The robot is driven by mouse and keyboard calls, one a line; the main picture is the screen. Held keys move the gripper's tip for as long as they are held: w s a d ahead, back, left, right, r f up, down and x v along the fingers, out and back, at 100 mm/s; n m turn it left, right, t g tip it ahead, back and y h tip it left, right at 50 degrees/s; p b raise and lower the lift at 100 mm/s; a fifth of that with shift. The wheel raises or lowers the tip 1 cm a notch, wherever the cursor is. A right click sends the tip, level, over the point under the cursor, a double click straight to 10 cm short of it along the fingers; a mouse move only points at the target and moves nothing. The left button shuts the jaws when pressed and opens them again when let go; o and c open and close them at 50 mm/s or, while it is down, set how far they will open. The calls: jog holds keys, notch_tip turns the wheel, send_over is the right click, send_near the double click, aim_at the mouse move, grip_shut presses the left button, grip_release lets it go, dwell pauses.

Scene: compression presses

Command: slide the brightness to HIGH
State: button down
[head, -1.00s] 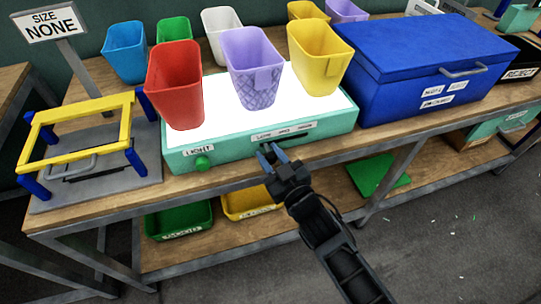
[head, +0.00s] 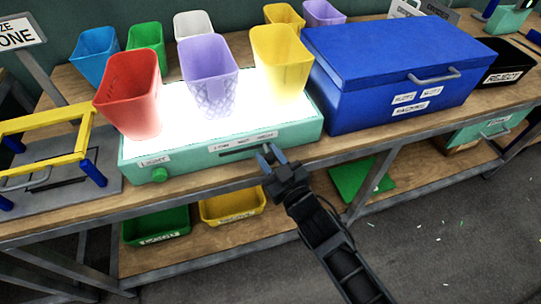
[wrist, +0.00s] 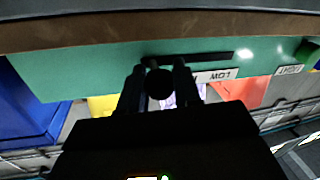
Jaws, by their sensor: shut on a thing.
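The teal light box (head: 205,152) stands on the bench with its white top glowing brightly. Its front has a dark slot (head: 238,153) under a label strip (head: 243,141) that appears to read LOW, MED, HIGH. My gripper (head: 267,156) is at the slot's right end, the HIGH side. In the wrist view, which is upside down, my gripper (wrist: 158,80) is shut on a dark round slider knob (wrist: 158,84). The bare slot (wrist: 208,57) runs from the knob toward the LOW side. My fingers hide part of the labels.
A green knob (head: 160,174) sits left on the box front. Red (head: 130,95), purple (head: 209,75) and yellow (head: 282,60) bins stand on the lit top. A large blue box (head: 400,75) is close on the right. Green and yellow trays lie on the shelf below.

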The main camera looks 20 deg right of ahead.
jog(key=c, duration=0.8)
grip_release()
jog(key=shift+d, duration=0.3)
jog(key=shift+s+d+b, duration=0.2)
jog(key=shift+s, duration=1.1)
jog(key=shift+s+d+b, duration=0.15)
jog(key=shift+s+b, duration=0.1)
jog(key=shift+s, duration=1)
jog(key=shift+s+d+b, duration=0.2)
jog(key=shift+s, duration=1.1)
jog(key=s+d+r+m+g+h, duration=0.1)
jog(key=s+d, duration=0.1)
jog(key=s, duration=0.8)
jog(key=s+d+r+m+h, duration=0.1)
jog(key=s+d, duration=0.1)
jog(key=s, duration=0.8)
jog(key=s+r, duration=0.3)
jog(key=s, duration=0.1)
jog(key=s+d+r+m+g, duration=0.1)
jog(key=s+r, duration=0.3)
jog(key=s, duration=0.1)
jog(key=s+r+m+g+h, duration=0.1)
jog(key=s+r, duration=0.2)
jog(key=s, duration=0.1)
jog(key=shift+s+d+r, duration=0.15)
jog(key=shift+s+r, duration=0.1)
jog(key=shift+s, duration=0.05)
